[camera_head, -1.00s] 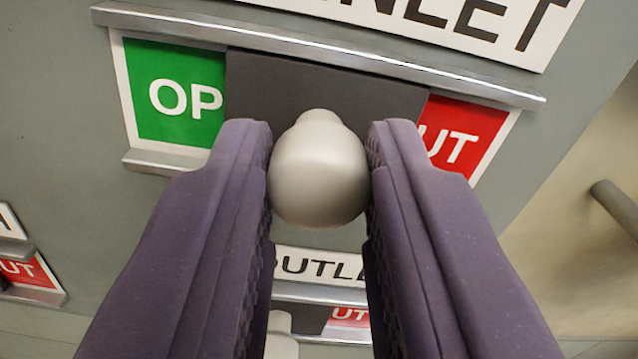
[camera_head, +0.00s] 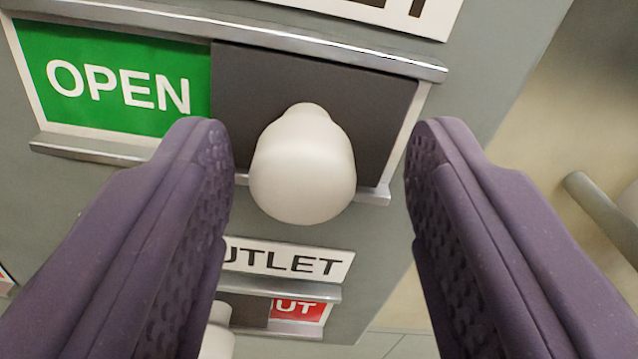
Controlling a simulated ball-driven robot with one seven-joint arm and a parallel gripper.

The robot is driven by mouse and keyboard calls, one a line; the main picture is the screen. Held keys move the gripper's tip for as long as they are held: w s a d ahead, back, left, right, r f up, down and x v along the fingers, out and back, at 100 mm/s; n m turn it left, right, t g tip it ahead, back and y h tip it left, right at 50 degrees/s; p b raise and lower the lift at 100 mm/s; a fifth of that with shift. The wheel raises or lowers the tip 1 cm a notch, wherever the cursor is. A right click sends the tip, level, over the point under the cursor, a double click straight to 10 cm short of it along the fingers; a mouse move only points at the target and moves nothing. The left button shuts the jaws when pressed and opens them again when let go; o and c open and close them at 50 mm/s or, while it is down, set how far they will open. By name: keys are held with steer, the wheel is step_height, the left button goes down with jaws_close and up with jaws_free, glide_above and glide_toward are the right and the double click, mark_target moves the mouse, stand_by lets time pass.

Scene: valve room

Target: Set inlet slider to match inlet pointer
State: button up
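The inlet slider is a dark grey plate (camera_head: 265,95) with a pale round knob (camera_head: 303,170), held between two metal rails. It stands at the right end of its track and covers the red field there. The green OPEN field (camera_head: 115,80) shows in full to its left. My gripper (camera_head: 320,145) is open, with one purple finger on each side of the knob. Gaps show between the knob and both fingers, wider on the right. The inlet pointer is not in view. The INLET label is mostly cut off at the top.
Below is the OUTLET label (camera_head: 290,262) with a second slider, its pale knob (camera_head: 217,335) partly hidden by my left finger and a red field (camera_head: 300,308) showing. A grey bar (camera_head: 600,212) stands at the right, beyond the panel's edge.

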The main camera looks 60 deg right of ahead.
steer(key=p+v, duration=0.1)
steer(key=v, duration=0.6)
steer(key=shift+s+a, duration=0.25)
steer(key=shift+a, duration=0.05)
steer(key=w+a+r+n+t+y+b, duration=0.2)
steer(key=w+a+r+t+y+b, duration=0.1)
steer(key=w+a+r+y, duration=0.4)
steer(key=w+a+r+n+t+y+b, duration=0.1)
steer(key=w+a+r+t+y+b, duration=0.2)
steer(key=r, duration=0.6)
steer(key=s+a+r+n+g+y+b, duration=0.1)
steer(key=s+a+r+n+y+b, duration=0.2)
steer(key=s+r, duration=1.4)
step_height(320, 180, up, 3)
steer(key=shift+s+r+n+g+y, duration=0.1)
steer(key=shift+s+n+g+y, duration=0.4)
steer(key=shift+n, duration=0.6)
